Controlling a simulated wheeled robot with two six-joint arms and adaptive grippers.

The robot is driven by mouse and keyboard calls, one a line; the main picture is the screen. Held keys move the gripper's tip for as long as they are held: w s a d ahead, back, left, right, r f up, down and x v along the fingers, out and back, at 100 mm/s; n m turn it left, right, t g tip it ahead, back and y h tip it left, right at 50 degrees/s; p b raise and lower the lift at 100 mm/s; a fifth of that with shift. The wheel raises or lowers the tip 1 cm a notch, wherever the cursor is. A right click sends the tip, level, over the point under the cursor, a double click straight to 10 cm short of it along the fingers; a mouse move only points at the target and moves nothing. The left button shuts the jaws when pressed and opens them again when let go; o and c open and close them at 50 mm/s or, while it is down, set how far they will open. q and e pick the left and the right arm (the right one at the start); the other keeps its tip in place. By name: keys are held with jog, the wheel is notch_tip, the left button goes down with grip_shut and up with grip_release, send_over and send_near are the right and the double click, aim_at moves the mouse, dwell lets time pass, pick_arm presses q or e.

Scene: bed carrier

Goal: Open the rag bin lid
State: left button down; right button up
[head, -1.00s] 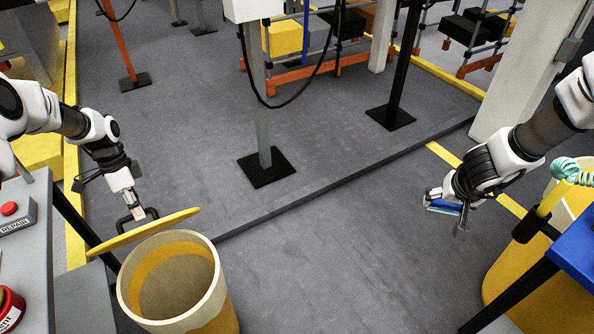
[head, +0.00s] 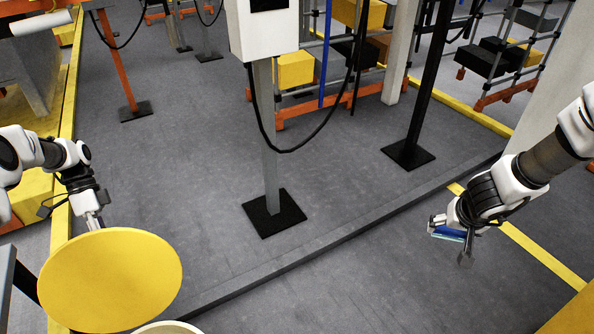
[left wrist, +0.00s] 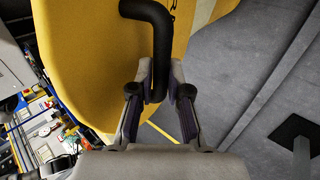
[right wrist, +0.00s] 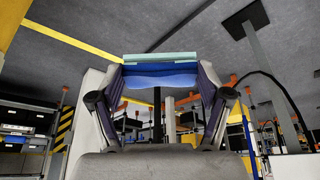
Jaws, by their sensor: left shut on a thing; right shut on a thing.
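The rag bin's round yellow lid (head: 110,282) stands steeply tilted at the lower left of the head view. A strip of the bin's pale rim (head: 166,327) shows below it. In the left wrist view my left gripper (left wrist: 160,92) is shut on the lid's black bent handle (left wrist: 152,22), with the yellow lid behind it. In the head view the lid hides my left fingertips. My right gripper (head: 452,236) is at the right over the floor, shut on a flat blue and teal thing (right wrist: 160,75).
A grey post (head: 268,150) with a white box and black base plate stands mid-view. A black post (head: 420,90) stands right of it. A low floor edge runs diagonally across.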

pick_arm(q)
jog(key=shift+f, duration=0.25)
pick_arm(e)
jog(key=shift+s, duration=0.1)
pick_arm(q)
jog(key=c, duration=1.2)
grip_release()
jog(key=shift+s+d+r, duration=0.1)
jog(key=shift+s, duration=0.2)
pick_arm(e)
jog(key=shift+s+r, duration=0.15)
jog(key=shift+s, duration=0.2)
pick_arm(q)
jog(key=shift+o, duration=0.3)
pick_arm(e)
jog(key=shift+s+r, duration=0.1)
jog(key=shift+s, duration=0.05)
pick_arm(q)
jog(key=shift+w, duration=0.2)
pick_arm(e)
jog(key=shift+w, duration=0.25)
pick_arm(q)
jog(key=shift+w, duration=0.1)
pick_arm(e)
jog(key=shift+w+f, duration=0.1)
jog(key=shift+f, duration=0.1)
jog(key=shift+r, duration=0.1)
pick_arm(q)
jog(key=v, duration=0.7)
jog(key=shift+r, duration=0.15)
